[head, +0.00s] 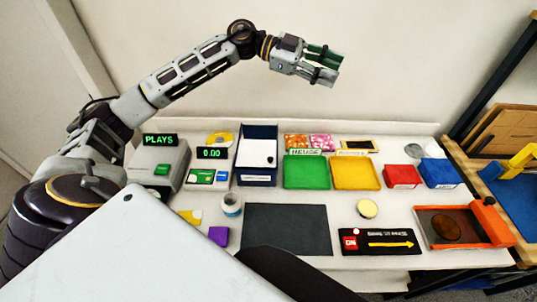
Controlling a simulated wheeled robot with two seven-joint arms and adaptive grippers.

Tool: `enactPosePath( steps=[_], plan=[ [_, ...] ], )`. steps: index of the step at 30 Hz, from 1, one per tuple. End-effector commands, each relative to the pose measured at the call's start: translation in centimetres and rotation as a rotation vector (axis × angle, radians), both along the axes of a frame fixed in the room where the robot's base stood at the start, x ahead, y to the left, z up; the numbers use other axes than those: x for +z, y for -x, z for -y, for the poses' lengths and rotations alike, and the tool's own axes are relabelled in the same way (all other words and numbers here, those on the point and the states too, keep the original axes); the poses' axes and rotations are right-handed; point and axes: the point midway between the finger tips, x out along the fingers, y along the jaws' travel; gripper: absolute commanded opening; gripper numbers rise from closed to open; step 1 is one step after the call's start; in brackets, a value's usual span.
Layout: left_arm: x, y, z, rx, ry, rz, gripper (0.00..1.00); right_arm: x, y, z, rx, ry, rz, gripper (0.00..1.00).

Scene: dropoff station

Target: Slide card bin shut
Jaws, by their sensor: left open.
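A dark blue bin (246,180) stands at the back of the white table, left of the middle, and looks like the card bin. A white panel with a small black knob lies inside its blue walls, and a dark strip shows beyond the panel at the far end. How far the panel covers the bin is hard to tell. My left gripper (334,67) is raised against the wall, above and right of the bin, well apart from it. Its fingers are open and empty. My right gripper is not in view.
Left of the bin stand a grey "PLAYS" machine (160,165) and a "0.00" display (212,153). To its right are a green tray (306,173), a yellow tray (355,174), a red box (402,177) and a blue box (440,173). A dark mat (287,229) lies in front.

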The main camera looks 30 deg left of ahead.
Motion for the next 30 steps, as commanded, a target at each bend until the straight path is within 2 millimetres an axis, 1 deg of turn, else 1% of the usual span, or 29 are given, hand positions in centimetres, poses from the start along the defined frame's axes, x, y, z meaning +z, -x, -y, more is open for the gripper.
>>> enactPosePath(
  steps=[1,8,14,20,24,30],
  plan=[
    [-0.9,0.4,-0.3,-0.018,-0.041,-0.004,0.40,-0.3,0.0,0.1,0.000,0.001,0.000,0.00],
    [-4.7,2.4,-1.9,-0.094,-0.234,-0.040,0.40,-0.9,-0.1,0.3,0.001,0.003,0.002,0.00],
    [-7.9,3.9,-4.3,-0.141,-0.408,-0.088,0.40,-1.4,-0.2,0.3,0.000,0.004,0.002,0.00],
    [-10.7,5.4,-7.3,-0.173,-0.585,-0.151,0.40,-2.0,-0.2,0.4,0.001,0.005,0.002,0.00],
    [-12.4,6.4,-9.8,-0.187,-0.710,-0.205,0.40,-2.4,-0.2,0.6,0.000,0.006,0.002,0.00],
    [-14.1,7.7,-13.4,-0.190,-0.871,-0.287,0.40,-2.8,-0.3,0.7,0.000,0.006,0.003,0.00]
  ],
)
